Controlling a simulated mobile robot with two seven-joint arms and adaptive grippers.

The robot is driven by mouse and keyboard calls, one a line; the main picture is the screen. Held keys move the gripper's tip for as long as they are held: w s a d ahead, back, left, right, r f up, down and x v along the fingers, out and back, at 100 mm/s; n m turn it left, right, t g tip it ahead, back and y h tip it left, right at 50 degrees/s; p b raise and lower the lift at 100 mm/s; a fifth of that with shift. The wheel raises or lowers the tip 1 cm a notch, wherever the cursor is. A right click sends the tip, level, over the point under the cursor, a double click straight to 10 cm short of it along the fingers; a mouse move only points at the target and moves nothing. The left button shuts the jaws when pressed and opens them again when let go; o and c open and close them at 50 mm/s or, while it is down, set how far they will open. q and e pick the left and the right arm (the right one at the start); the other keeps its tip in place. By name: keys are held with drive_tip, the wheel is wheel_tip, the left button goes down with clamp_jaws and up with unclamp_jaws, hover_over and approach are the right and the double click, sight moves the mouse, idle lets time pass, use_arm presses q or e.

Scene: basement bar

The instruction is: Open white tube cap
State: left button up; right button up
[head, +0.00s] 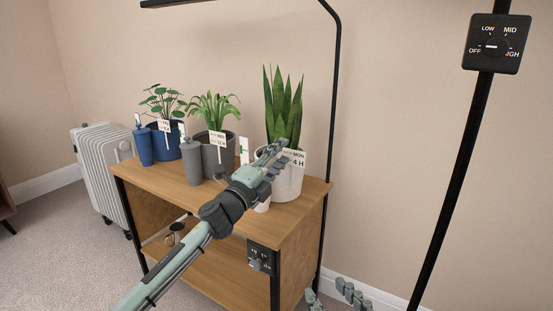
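A white tube (263,206) stands at the front right of the wooden stand, in front of the white pot. Only its lower part shows, because my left gripper (262,170) covers the rest, including where its cap would be. A small tag (244,150) rises beside the gripper. My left gripper is over the tube. I cannot tell whether it touches the tube or how far its fingers are apart. My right gripper (329,293) shows only at the bottom edge, with its fingers apart and nothing seen between them.
A blue tube (143,147) and a grey tube (191,162) stand to the left on the wooden stand (150,181). Behind are a blue pot (171,140), a grey pot (222,157) and a white pot (290,184) with plants. A black lamp pole (335,100) rises at the right.

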use_arm(q)
drive_tip(key=v, duration=1.2)
